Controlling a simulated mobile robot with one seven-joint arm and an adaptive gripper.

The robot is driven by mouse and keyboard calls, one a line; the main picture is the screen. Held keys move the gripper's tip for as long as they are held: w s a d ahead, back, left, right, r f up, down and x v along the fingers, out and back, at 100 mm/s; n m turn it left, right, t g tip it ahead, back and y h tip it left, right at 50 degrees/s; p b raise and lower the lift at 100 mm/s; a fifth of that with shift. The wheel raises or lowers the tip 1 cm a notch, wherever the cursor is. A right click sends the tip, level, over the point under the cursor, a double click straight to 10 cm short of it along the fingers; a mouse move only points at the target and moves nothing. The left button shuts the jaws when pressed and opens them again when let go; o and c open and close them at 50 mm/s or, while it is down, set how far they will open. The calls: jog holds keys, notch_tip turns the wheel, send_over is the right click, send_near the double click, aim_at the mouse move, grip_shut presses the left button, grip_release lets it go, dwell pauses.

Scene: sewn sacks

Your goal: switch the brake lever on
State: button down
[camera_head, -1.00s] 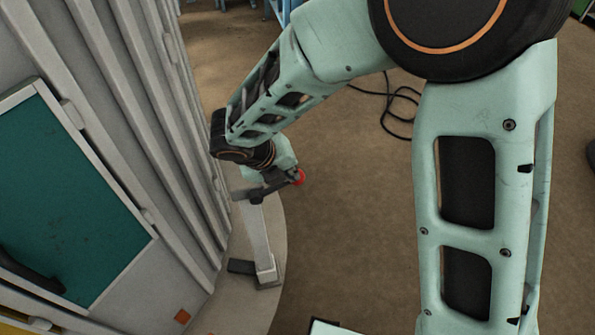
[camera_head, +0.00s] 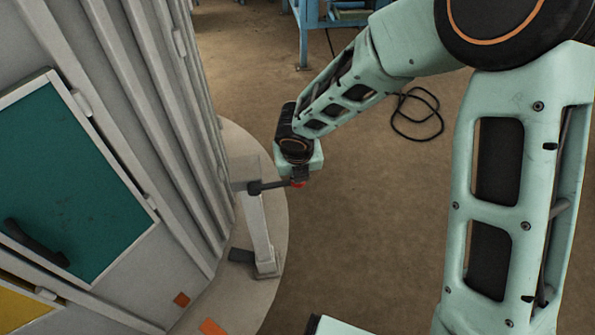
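The brake lever is a dark bar (camera_head: 268,187) with a red end (camera_head: 298,184). It sticks out to the right, about level, from the top of a pale post (camera_head: 258,232) on the round base. My gripper (camera_head: 299,178) hangs from the end of my green arm at the lever's outer end, right by the red part. The fingers are small and dark here, and I cannot see whether they are open or closed, or whether they touch the lever.
A large grey ribbed machine wall (camera_head: 150,120) with a teal door (camera_head: 70,180) fills the left. The machine stands on a pale round base (camera_head: 270,165). A black cable (camera_head: 418,130) lies on the brown floor behind my arm. A blue table (camera_head: 303,30) stands at the back. Floor to the right of the post is clear.

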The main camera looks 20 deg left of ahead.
aim_at(302, 185)
jog(key=f, duration=0.1)
jog(key=f+b, duration=0.1)
jog(key=d+f, duration=0.1)
jog(key=f, duration=0.1)
jog(key=shift+w+b, duration=0.3)
jog(key=shift+b, duration=0.05)
jog(key=shift+f+b, duration=0.8)
jog(key=shift+f, duration=0.55)
